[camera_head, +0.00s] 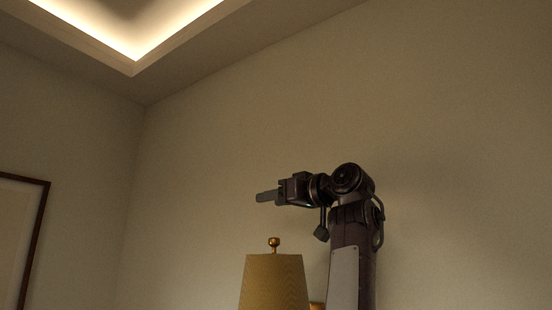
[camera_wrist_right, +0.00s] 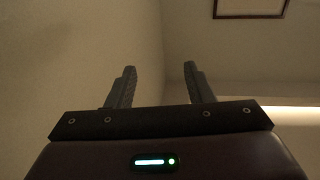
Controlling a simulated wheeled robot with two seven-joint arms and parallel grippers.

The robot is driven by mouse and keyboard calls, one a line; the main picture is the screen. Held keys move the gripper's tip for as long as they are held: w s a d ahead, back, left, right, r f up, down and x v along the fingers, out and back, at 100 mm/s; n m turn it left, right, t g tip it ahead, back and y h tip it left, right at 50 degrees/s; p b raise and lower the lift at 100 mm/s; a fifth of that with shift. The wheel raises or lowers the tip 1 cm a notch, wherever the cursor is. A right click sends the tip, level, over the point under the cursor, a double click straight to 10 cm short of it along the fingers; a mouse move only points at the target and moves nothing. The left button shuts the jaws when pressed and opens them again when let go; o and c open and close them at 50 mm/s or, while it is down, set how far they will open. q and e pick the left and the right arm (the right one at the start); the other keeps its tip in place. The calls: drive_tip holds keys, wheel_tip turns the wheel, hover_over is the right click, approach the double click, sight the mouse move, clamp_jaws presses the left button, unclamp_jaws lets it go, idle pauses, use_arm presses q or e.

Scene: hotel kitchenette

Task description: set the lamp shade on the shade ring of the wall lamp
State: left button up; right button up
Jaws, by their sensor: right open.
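The lamp shade (camera_head: 274,283) is yellowish and tapered, upright at the bottom of the head view, with its lower part cut off by the frame edge. A brass knob (camera_head: 274,243) stands above its top. A bit of brass (camera_head: 316,306) shows beside the shade on the right. The shade ring is not visible. My right gripper (camera_head: 265,197) is above the shade, pointing left and apart from it. In the right wrist view its two fingers (camera_wrist_right: 158,85) are spread with nothing between them. My left gripper is not in view.
A plain wall (camera_head: 450,150) lies behind my right arm. A dark-framed picture (camera_head: 46,225) hangs at the left, and a picture frame (camera_wrist_right: 250,15) shows in the right wrist view. The ceiling has a lit recess (camera_head: 135,62). The space around the gripper is clear.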

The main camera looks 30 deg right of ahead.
wheel_tip(320, 180, up, 11)
drive_tip(key=p, duration=0.4)
drive_tip(key=shift+w+f, duration=0.1)
